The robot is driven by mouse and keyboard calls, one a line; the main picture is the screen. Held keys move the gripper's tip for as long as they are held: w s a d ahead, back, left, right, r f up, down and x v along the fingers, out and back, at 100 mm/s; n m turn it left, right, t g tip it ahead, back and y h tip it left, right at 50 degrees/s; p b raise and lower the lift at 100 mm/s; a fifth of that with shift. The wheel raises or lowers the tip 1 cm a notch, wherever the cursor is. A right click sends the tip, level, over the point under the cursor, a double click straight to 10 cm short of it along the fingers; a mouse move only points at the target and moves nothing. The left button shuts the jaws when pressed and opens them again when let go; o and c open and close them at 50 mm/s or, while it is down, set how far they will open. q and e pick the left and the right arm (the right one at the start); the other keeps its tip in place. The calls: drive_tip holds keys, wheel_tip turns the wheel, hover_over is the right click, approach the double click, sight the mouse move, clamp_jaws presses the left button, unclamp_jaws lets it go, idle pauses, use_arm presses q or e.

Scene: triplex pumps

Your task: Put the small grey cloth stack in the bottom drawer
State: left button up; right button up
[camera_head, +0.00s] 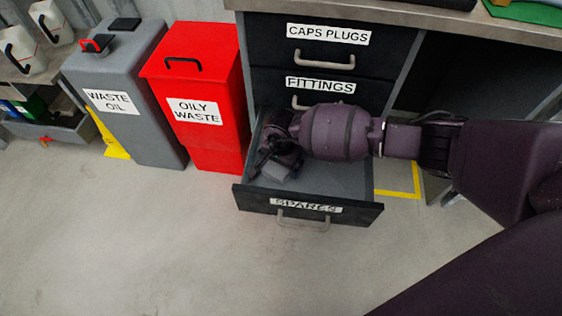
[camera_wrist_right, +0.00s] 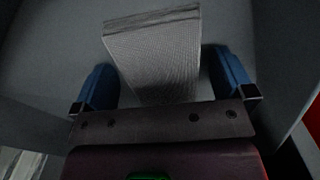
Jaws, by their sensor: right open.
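The small grey cloth stack (camera_head: 277,172) is inside the open bottom drawer (camera_head: 348,213), which is labelled SPARES, toward its left side. My right gripper (camera_head: 267,160) reaches down into the drawer at the stack. In the right wrist view the cloth stack (camera_wrist_right: 155,55) lies between the two blue fingers of my right gripper (camera_wrist_right: 164,80). The fingers are open, with a visible gap on each side of the stack. I cannot tell if the stack rests fully on the drawer floor. My left gripper is not in view.
Above the drawer are shut drawers labelled FITTINGS (camera_head: 319,85) and CAPS PLUGS (camera_head: 328,34). A red oily waste bin (camera_head: 205,75) stands close on the left, with a grey waste oil bin (camera_head: 130,85) beyond it. The floor (camera_head: 160,250) in front is clear.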

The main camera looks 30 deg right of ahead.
drive_tip(key=shift+r, duration=0.3)
use_arm(q)
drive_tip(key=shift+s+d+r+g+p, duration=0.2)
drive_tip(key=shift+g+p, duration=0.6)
drive_tip(key=shift+p, duration=1.35)
use_arm(e)
wheel_tip(320, 180, up, 12)
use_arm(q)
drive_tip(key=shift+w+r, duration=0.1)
use_arm(e)
drive_tip(key=shift+f, duration=0.15)
